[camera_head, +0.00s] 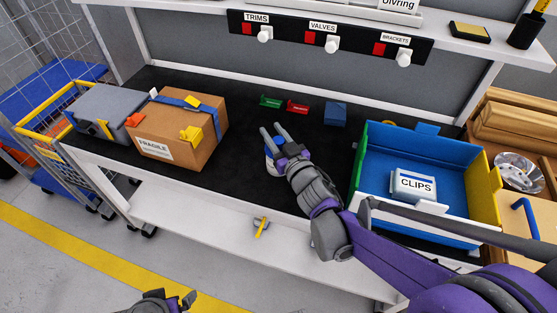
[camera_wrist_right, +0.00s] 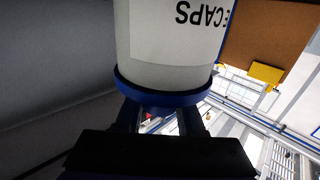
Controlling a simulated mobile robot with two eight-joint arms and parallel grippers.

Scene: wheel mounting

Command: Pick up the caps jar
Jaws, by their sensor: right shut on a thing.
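The caps jar (camera_wrist_right: 172,50) is white with a blue lid and fills the top of the right wrist view, its "CAPS" label upside down there. In the head view only a small white and blue part of the jar (camera_head: 270,158) shows beside my right gripper (camera_head: 277,135). My right gripper is shut on the jar at its blue lid end, over the black worktop. Whether the jar touches the worktop is hard to tell. Part of my left gripper (camera_head: 172,301) shows at the bottom edge of the head view, away from the jar; its fingers are not clear.
A cardboard box marked FRAGILE (camera_head: 175,135) and a grey case (camera_head: 100,110) stand to the left. A multicoloured bin (camera_head: 368,150) with a CLIPS box (camera_head: 413,186) is to the right. Small green, red and blue items (camera_head: 335,114) lie behind. A lower shelf (camera_head: 195,210) runs below.

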